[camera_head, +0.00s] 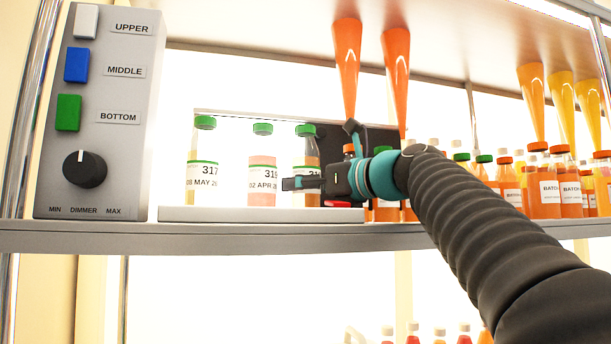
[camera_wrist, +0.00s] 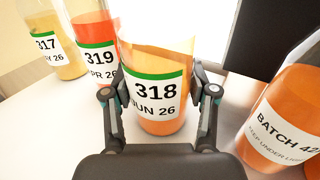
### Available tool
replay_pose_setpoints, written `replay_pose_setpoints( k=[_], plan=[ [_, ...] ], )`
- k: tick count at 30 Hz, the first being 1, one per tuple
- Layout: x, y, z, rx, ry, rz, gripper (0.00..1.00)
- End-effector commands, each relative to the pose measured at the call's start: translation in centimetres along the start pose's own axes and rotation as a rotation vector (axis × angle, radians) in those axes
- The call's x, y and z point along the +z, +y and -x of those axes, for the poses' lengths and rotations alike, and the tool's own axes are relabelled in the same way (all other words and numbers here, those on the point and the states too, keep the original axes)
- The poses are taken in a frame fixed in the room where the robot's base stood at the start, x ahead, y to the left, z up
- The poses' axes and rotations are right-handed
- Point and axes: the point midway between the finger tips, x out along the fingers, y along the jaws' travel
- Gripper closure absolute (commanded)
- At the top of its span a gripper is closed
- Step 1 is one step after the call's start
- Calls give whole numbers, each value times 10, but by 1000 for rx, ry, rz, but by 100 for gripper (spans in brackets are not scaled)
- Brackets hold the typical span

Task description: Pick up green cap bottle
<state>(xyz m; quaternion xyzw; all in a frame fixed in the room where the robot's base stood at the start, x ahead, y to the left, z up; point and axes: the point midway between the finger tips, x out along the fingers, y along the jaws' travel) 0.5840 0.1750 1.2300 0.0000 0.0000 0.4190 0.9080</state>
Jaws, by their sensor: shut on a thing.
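Three bottles with green caps stand in a row on the white base on the shelf. Bottle 317 (camera_head: 203,152) is at the left, and bottle 319 (camera_head: 262,160) with pinkish juice is in the middle. Bottle 318 (camera_head: 306,160), with orange juice, is at the right. My gripper (camera_head: 311,181) is at bottle 318 from the right. In the wrist view, bottle 318 (camera_wrist: 157,85) stands upright between my two fingers (camera_wrist: 160,92), which are shut on its sides at label height. Its cap is out of that view. Bottles 319 (camera_wrist: 98,45) and 317 (camera_wrist: 52,42) stand left of it.
A bottle with a "BATCH" label (camera_wrist: 285,125) stands close at the right in the wrist view. Several orange bottles (camera_head: 545,190) crowd the shelf's right side. Orange funnels (camera_head: 347,55) hang above. A control box (camera_head: 98,110) stands at the left.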

Motion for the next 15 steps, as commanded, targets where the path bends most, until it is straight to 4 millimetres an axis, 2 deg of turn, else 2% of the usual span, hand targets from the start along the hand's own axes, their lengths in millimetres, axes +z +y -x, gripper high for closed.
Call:
replay_pose_setpoints(
  k=[8, 11, 15],
  plan=[
    [10, 0, 0, 0, -1, 1, 89],
    [21, 0, 0, 1, -1, 1, 89],
    [47, 0, 0, 1, -2, 2, 89]
  ],
)
